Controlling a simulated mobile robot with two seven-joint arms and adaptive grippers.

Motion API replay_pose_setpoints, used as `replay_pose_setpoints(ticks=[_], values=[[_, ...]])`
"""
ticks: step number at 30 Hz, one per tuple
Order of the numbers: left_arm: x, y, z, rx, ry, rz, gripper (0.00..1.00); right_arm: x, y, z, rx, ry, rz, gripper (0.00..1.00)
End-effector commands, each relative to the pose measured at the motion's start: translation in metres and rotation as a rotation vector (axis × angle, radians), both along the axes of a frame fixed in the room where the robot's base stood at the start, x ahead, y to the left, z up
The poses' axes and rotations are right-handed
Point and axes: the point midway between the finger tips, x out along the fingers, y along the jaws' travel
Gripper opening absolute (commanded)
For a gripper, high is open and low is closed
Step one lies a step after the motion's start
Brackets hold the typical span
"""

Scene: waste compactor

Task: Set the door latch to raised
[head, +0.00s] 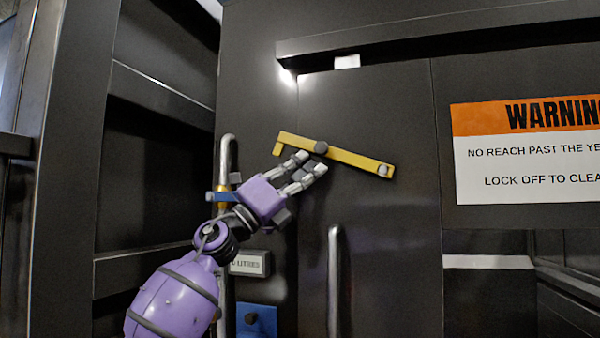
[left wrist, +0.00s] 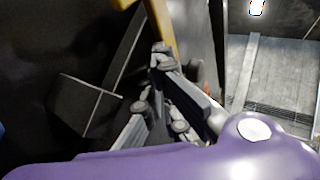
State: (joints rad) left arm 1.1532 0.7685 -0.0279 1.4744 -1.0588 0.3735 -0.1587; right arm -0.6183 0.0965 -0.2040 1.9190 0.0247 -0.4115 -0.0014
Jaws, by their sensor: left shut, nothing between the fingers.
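The door latch (head: 355,160) is a yellow bar on the dark door, with a dark round pivot left of its middle and a pale knob near its right end. It slopes slightly down to the right, and its left end has a short downward hook. My left gripper (head: 312,164) is shut and empty just below the latch's pivot. I cannot tell whether its fingertips touch the bar. In the left wrist view, part of the yellow latch (left wrist: 161,25) shows beyond the fingers. My right gripper is not in view.
A vertical metal handle (head: 335,280) stands on the door below the latch. A metal pipe (head: 228,155) runs behind my left wrist. A dark horizontal rail (head: 430,38) crosses above. A warning sign (head: 530,150) is at the right. The panel between latch and sign is clear.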

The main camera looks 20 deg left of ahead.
Motion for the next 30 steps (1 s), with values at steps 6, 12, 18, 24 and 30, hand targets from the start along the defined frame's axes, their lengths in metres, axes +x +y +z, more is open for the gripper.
replay_pose_setpoints(ticks=[6,12,18,24,30], values=[[0.000,0.000,0.004,-0.001,-0.001,0.000,0.00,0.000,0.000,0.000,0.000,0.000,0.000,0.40],[0.000,0.000,0.006,-0.001,-0.001,0.000,0.00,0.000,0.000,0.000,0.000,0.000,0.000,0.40],[0.000,-0.001,0.008,0.000,-0.001,-0.001,0.00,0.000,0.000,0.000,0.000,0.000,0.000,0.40],[0.000,-0.001,0.010,0.000,0.000,0.000,0.00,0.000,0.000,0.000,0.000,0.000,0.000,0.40],[0.000,-0.001,0.012,0.000,0.000,0.000,0.00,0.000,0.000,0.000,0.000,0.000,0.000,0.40]])
